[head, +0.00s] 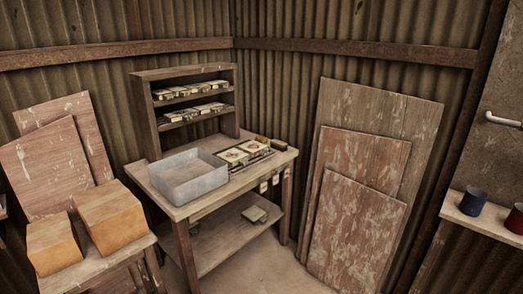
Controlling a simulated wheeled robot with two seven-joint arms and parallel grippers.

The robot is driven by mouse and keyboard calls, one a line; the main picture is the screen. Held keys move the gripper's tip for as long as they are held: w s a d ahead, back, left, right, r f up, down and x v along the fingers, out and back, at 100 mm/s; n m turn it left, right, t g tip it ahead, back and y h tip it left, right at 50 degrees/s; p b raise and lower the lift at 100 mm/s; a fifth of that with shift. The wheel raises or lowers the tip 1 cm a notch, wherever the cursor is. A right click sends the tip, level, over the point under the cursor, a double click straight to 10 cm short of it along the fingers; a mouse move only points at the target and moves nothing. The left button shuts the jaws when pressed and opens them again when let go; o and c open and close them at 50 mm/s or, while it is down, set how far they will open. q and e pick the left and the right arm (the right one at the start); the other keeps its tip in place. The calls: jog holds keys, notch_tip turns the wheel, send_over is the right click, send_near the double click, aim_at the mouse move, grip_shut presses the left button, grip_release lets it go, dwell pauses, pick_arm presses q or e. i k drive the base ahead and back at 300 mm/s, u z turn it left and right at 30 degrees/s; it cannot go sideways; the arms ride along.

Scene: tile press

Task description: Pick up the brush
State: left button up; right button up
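No brush can be made out for certain. Two small brownish items, too small to identify, lie at the back right of the wooden workbench (157,180); one is a reddish-brown piece (278,145) near the right edge. Pale square tiles or moulds (233,155) lie in front of them in a dark frame. Neither of my grippers is in view.
A grey metal tray (188,180) fills the bench's left side. A shelf rack (150,125) holds several tile-like pieces behind it. Cardboard boxes (110,215) stand on a left table. Boards (355,240) lean at right. A blue cup (472,203) stands on the right shelf.

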aim_at(278, 145)
jog(key=z, duration=0.45)
jog(key=i, duration=1.75)
jog(key=z, duration=0.45)
